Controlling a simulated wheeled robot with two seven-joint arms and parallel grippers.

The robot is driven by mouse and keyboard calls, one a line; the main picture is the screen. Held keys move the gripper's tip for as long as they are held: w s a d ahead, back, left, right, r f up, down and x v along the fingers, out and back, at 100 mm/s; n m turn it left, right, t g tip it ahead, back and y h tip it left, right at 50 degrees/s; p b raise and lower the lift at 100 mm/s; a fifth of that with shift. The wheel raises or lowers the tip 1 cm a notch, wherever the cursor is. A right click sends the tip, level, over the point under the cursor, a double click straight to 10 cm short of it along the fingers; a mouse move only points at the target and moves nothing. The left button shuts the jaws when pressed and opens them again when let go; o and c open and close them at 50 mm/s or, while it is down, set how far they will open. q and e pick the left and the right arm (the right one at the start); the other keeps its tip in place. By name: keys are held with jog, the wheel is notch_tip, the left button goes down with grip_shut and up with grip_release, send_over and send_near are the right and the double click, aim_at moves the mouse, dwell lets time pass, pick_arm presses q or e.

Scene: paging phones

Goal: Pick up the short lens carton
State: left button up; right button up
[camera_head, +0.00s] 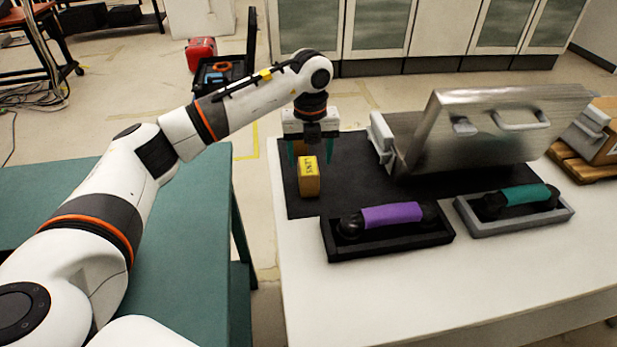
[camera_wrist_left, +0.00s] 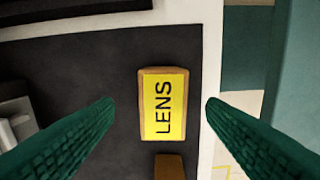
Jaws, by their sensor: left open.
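The lens carton (camera_head: 309,181) is a small orange-brown box with a yellow top marked LENS. It sits on the black mat near the mat's left edge. In the left wrist view the carton (camera_wrist_left: 163,105) lies between the fingertips, with a gap on each side. My left gripper (camera_head: 311,158) is open and empty, with green fingers pointing down, above and just behind the carton in the head view. A second brown block (camera_head: 299,147) is partly hidden behind the gripper; a brown block (camera_wrist_left: 169,168) also shows at the bottom of the wrist view. My right gripper is not in view.
A black tray with a purple-handled tool (camera_head: 392,214) and a grey tray with a teal-handled tool (camera_head: 524,196) stand in front. A metal machine with a raised lid (camera_head: 490,135) stands right of the carton. The white table (camera_head: 420,300) is clear at the front.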

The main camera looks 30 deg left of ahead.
aim_at(309, 177)
pick_arm(q)
jog(key=f, duration=0.7)
jog(key=shift+w+a+f+p, duration=0.15)
jog(key=shift+a+f+p, duration=0.1)
jog(key=shift+f+p, duration=0.05)
jog(key=shift+c, duration=0.2)
jog(key=c, duration=1)
